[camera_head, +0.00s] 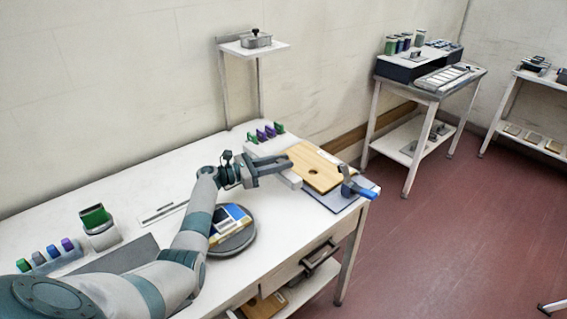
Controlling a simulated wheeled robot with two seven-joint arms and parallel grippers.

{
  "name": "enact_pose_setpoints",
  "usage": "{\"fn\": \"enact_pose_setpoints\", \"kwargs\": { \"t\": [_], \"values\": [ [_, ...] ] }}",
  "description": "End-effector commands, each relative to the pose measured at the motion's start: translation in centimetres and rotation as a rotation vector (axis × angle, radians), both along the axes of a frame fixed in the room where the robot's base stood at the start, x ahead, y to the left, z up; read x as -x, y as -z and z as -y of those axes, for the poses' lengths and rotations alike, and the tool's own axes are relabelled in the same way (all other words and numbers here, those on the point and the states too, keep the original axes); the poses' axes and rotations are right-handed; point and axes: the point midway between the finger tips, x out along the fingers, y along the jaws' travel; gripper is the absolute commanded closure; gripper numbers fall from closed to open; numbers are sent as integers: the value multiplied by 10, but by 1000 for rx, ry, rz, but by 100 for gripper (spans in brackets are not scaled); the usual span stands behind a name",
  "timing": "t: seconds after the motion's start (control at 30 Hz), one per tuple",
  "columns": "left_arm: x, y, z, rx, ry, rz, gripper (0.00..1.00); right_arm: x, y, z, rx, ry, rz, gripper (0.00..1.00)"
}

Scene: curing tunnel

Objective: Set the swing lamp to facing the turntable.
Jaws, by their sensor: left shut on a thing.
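The turntable (240,248) is a round grey disc on the white bench, with a blue, white and yellow piece (229,222) lying on it. My left gripper (289,163) is beyond and to the right of the turntable, its dark fingers pointing right. The fingers are shut on a pale bar-shaped part (291,180), which seems to belong to the swing lamp. The fingers and wrist hide much of this part, so its facing cannot be told clearly. My right gripper is not in view.
A wooden board (316,167) and a blue-handled tool (357,189) lie at the bench's right end. Green and purple pieces (262,136) stand behind my gripper. A small shelf (271,49) rises at the back. The bench (130,195) has clear room at left centre.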

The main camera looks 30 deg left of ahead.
Motion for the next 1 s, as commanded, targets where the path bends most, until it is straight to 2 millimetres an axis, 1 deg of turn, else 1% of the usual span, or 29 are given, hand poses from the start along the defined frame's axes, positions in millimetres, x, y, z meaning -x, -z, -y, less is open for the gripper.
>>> {"fn": "enact_pose_setpoints", "kwargs": {
  "t": [0.27, 0.3, 0.37, 0.4, 0.77, 0.87, 1.0],
  "values": [
    [0, 0, 0, 0, 1, 0, 100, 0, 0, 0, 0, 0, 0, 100],
    [0, 0, 0, 0, 1, 0, 72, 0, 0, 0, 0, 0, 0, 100],
    [0, 0, 0, 0, 1, 0, 58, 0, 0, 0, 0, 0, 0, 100],
    [0, 0, 0, 0, 0, 0, 56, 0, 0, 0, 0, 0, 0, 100],
    [1, 1, -1, 0, -1, 0, 56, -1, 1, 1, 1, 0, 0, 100],
    [5, 2, -4, -1, -2, -1, 56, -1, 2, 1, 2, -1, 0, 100],
    [16, 2, -13, -1, -3, 1, 56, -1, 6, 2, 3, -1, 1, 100]
  ]
}}
